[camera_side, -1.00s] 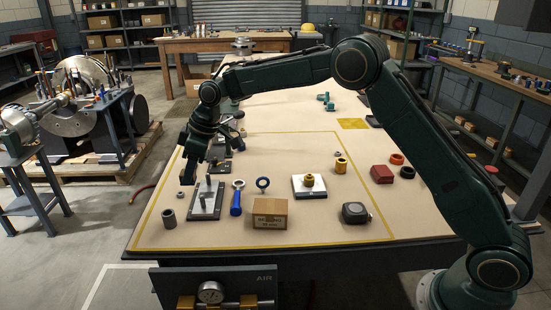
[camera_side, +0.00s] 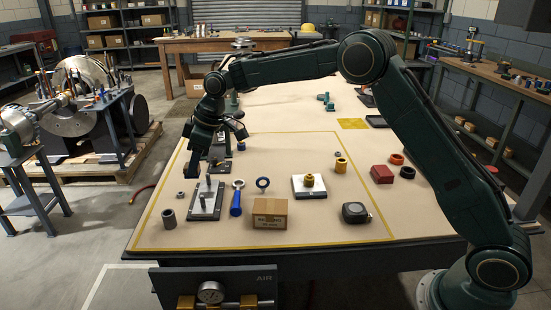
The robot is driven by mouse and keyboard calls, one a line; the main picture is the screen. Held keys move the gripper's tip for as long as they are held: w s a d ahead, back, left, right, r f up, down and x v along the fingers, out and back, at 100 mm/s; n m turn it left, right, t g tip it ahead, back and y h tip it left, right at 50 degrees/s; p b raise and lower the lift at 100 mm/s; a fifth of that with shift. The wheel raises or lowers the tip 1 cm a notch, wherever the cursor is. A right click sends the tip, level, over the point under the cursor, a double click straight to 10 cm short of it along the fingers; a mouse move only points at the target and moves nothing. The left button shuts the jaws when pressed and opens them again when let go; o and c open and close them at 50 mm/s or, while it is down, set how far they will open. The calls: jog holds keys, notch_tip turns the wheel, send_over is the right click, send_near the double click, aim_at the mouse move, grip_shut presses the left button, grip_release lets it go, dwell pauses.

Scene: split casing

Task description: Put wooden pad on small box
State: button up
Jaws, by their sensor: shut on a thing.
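The small cardboard box (camera_side: 270,213) stands closed on the front part of the beige table, its top bare. My gripper (camera_side: 192,174) points down at the left of the table, left of and behind the box. It is near the two-post metal plate (camera_side: 206,205). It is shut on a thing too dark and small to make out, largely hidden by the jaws. I cannot pick out a wooden pad anywhere in this view.
A blue-handled ring tool (camera_side: 236,203) lies between the plate and the box. A dark cylinder (camera_side: 169,219) stands left of the plate. A white plate with a yellow part (camera_side: 309,186) and a black tape measure (camera_side: 355,213) are to the right. Bare table lies between them.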

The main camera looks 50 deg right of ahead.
jog(key=s+d+r, duration=0.3)
jog(key=s+d, duration=0.2)
jog(key=d, duration=0.3)
jog(key=s+d+r, duration=0.3)
jog(key=s+d, duration=0.3)
jog(key=d, duration=0.3)
send_over(268, 206)
jog(key=s+d, duration=0.1)
notch_tip(268, 206, down, 16)
jog(key=shift+s+d+r, duration=0.1)
jog(key=shift+d, duration=0.05)
jog(key=shift+f, duration=2.2)
jog(key=shift+f, duration=0.1)
jog(key=o, duration=1)
jog(key=shift+c, duration=0.2)
